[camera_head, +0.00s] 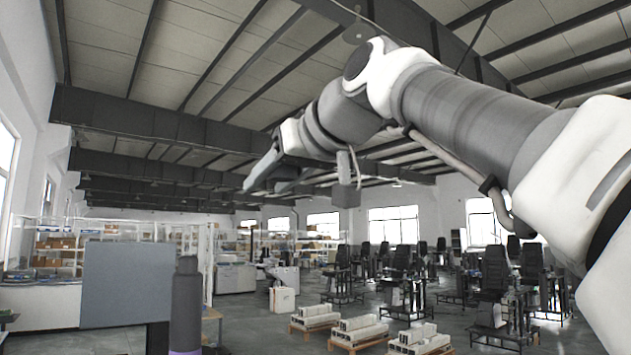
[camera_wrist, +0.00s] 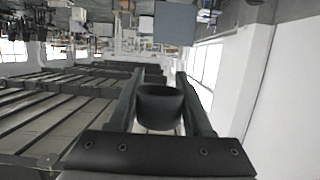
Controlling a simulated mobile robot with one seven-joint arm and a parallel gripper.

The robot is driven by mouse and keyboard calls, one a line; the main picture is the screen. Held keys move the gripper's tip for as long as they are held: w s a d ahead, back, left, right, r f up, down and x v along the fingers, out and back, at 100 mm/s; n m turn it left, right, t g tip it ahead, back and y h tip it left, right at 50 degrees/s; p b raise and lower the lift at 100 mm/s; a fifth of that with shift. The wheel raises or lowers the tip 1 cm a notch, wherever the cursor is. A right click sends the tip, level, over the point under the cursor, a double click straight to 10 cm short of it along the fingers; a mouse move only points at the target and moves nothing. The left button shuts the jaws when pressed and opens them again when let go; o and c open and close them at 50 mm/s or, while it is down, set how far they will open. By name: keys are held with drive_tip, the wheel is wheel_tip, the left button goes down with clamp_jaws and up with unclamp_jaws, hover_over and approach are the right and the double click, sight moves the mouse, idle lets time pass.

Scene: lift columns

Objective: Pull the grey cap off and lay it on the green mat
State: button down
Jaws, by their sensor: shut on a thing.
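My gripper (camera_head: 264,184) is raised high in the head view, its fingers pointing down to the left. In the wrist view my gripper (camera_wrist: 159,76) is shut on a dark grey, round, cup-like piece, which looks like the grey cap (camera_wrist: 160,108). The cap sits between the two fingers, clear of anything else, and I cannot make it out in the head view. A dark grey upright cylinder (camera_head: 186,305) with a narrower top and a purple band low down stands at the bottom of the head view, apart from my gripper. The green mat is not in view.
A flat grey panel (camera_head: 125,285) stands left of the cylinder; it also shows in the wrist view (camera_wrist: 174,22). Pallets with pale blocks (camera_head: 360,331), dark chairs and shelves are farther back in the hall. The air around my gripper is free.

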idle(0.3)
wheel_tip(320, 180, up, 5)
idle(0.9)
idle(0.5)
